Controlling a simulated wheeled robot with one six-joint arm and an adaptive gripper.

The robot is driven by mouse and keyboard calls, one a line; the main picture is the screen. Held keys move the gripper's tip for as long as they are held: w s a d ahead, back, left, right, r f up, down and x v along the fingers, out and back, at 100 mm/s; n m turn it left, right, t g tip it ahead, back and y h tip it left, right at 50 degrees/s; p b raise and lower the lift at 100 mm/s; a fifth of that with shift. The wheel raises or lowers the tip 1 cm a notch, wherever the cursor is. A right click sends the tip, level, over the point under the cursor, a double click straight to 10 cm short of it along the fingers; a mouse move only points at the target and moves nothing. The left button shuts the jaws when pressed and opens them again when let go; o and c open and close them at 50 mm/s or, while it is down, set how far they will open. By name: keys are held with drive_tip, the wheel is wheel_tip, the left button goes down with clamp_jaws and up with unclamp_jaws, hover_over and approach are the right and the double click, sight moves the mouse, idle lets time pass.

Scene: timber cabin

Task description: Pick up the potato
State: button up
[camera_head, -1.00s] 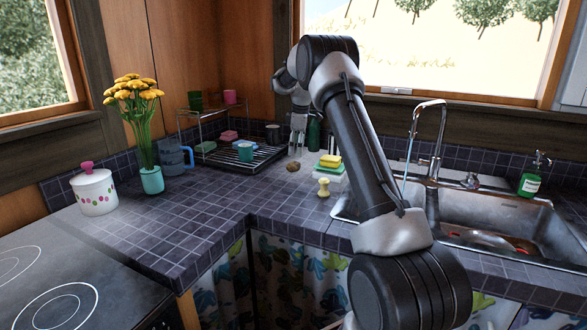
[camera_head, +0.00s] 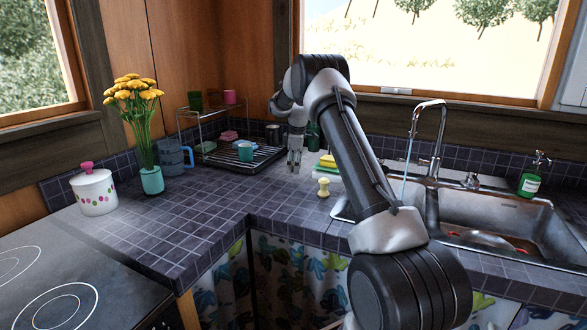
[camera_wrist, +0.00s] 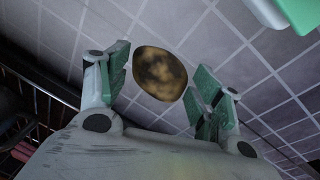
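The potato (camera_wrist: 160,73) is brown and mottled and lies on the tiled counter in the wrist view. It sits between the two green-padded fingers of my gripper (camera_wrist: 160,85), a little toward the fingertips. A gap shows on each side, so my gripper is open and not holding it. The potato is hidden behind the fingers there.
A dish rack (camera_head: 215,155) with cups stands left of my gripper. A yellow and green sponge stack (camera_head: 328,162) and a cream stopper-like object (camera_head: 323,187) are close on the right. The sink (camera_head: 490,215) lies farther right.

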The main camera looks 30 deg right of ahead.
drive_tip(key=c, duration=0.5)
drive_tip(key=shift+r, duration=0.15)
